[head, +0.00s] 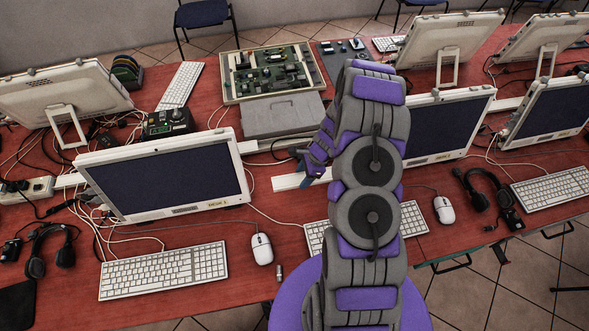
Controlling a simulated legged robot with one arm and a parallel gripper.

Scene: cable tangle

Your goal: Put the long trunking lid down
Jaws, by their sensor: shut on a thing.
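My gripper (306,169) is over the middle of the red table, partly hidden behind my own arm. It is shut on a white strip, the long trunking lid (285,183). The lid's left end shows just left of the gripper. White trunking (250,147) runs across the table between the monitors, behind the lid.
A monitor (165,181) with a keyboard (163,271) and mouse (262,249) stands left of my arm. Another monitor (448,127) stands right. A grey case (284,114) and an open circuit-board box (268,72) lie behind. Loose cables cross the left side. Bare table shows left of the lid.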

